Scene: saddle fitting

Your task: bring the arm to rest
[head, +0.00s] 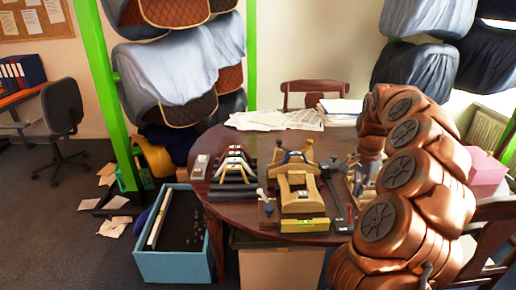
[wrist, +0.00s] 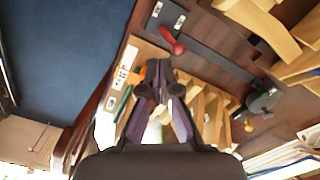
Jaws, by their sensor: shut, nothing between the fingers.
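My arm, brown and jointed, rises at the right of the head view and bends over the right side of the round table (head: 225,200). Its end points down there, and my gripper is mostly hidden behind the arm links in that view. In the wrist view my gripper (wrist: 158,78) shows with its dark fingers together and nothing between them. Beyond the fingertips lie a red-handled tool (wrist: 172,42) and several pale wooden pieces. I cannot tell how high the fingertips are above them.
Papers (head: 275,121) lie at the back. A chair (head: 318,93) is behind. A pink box (head: 483,166) stands right of my arm. A blue bin (head: 180,265) is on the floor, left.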

